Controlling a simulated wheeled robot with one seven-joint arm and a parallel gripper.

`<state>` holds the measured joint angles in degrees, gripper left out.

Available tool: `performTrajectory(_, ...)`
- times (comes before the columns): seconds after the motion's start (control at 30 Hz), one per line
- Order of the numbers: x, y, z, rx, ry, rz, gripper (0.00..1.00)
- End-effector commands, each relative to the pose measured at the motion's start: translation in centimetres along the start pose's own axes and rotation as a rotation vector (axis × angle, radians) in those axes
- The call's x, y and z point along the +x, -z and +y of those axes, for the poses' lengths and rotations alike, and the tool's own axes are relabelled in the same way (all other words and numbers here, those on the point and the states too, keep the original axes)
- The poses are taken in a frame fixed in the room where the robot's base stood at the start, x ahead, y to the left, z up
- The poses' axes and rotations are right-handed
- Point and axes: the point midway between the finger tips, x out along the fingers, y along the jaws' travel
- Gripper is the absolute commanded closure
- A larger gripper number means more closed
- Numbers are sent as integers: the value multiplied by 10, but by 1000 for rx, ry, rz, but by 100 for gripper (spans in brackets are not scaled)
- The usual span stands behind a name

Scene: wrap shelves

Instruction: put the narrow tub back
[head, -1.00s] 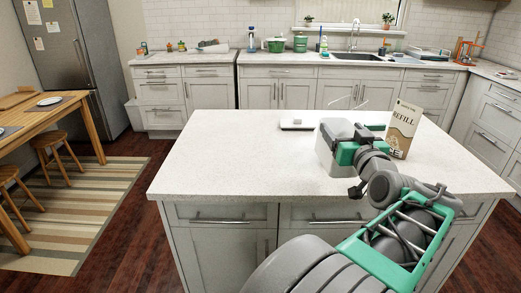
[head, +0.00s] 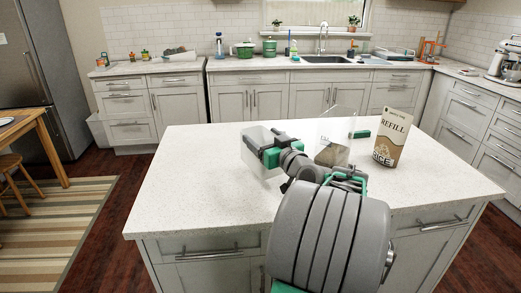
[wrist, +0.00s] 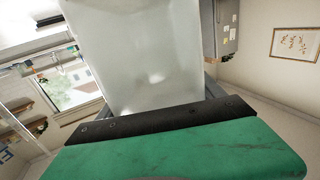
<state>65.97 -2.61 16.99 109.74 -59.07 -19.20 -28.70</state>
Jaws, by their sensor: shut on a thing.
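My gripper (head: 270,157) is shut on a clear, open-topped tub (head: 253,148), which I take to be the narrow tub. It is over the left-middle of the island counter (head: 195,185). I cannot tell whether its base touches the counter. In the wrist view the tub's translucent wall (wrist: 150,60) fills the middle, above the green and black finger (wrist: 190,140). A second clear container (head: 338,130) with brownish contents and a label stands behind my arm, its lower part partly hidden.
A brown and white REFILL carton (head: 392,140) stands right of the second container. A small green item (head: 360,134) lies between them. The counter's left part and right front are bare. A back counter (head: 230,64) with a sink (head: 325,60) runs along the wall.

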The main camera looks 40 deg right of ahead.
Motion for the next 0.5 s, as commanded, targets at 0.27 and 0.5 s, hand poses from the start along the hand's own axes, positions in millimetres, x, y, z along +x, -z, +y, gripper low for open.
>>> performTrajectory(0.27,14,-38,0,4,0,-2,96)
performTrajectory(0.5,14,-46,0,-2,-1,3,96)
